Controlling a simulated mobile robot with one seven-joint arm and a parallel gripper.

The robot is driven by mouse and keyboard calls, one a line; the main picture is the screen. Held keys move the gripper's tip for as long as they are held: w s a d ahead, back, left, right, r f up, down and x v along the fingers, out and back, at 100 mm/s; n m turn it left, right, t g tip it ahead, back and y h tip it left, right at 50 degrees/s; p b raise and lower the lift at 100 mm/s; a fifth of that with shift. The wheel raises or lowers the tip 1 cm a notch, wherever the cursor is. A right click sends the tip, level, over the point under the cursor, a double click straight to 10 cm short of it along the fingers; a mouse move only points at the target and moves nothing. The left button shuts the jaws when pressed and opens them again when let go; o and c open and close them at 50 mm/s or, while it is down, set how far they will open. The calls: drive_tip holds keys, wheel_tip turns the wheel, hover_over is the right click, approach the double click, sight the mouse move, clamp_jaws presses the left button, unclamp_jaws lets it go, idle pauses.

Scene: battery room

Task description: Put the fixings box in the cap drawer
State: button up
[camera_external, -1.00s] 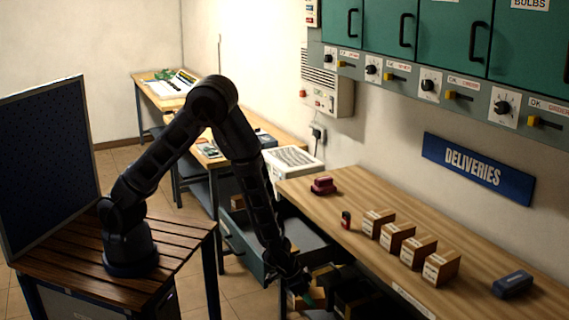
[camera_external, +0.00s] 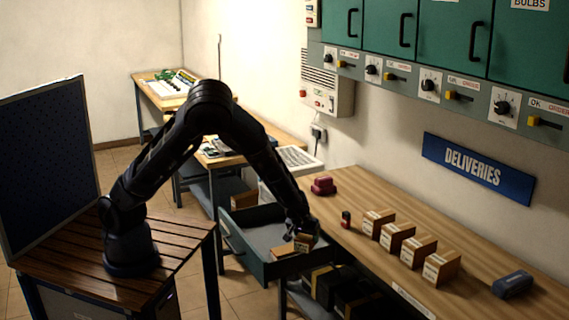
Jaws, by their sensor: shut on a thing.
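My gripper (camera_external: 303,236) is shut on a small brown cardboard box (camera_external: 304,244) with a pale label, which I take to be the fixings box; its lettering is too small to read. It is at the right end of an open dark green-grey drawer (camera_external: 236,240) under the bench. The box appears above the drawer's right edge; I cannot tell its exact height. A flat brown piece (camera_external: 285,254) shows just left of it, in or over the drawer. No label on the drawer can be read.
Several cardboard boxes (camera_external: 397,235), a small red-and-black item (camera_external: 346,219), a dark red object (camera_external: 323,186) and a dark blue case (camera_external: 512,284) stand on the bench (camera_external: 455,295). Dark bins (camera_external: 325,285) sit below the bench, right of the drawer. The drawer's left part looks clear.

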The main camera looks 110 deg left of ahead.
drive_tip(key=s+a+r+n+g, duration=0.35)
drive_tip(key=s+a+n, duration=0.25)
drive_tip(key=s+a, duration=0.65)
wheel_tip(320, 180, up, 6)
drive_tip(key=n+g+h, duration=0.2)
drive_tip(key=n, duration=0.3)
hover_over(263, 230)
drive_tip(key=w+d, duration=0.2)
drive_tip(key=shift+t, duration=0.25)
wheel_tip(263, 230, down, 20)
drive_tip(key=shift+r, duration=0.1)
drive_tip(key=o, duration=1.1)
drive_tip(key=v, duration=1.2)
drive_tip(key=shift+d, duration=0.1)
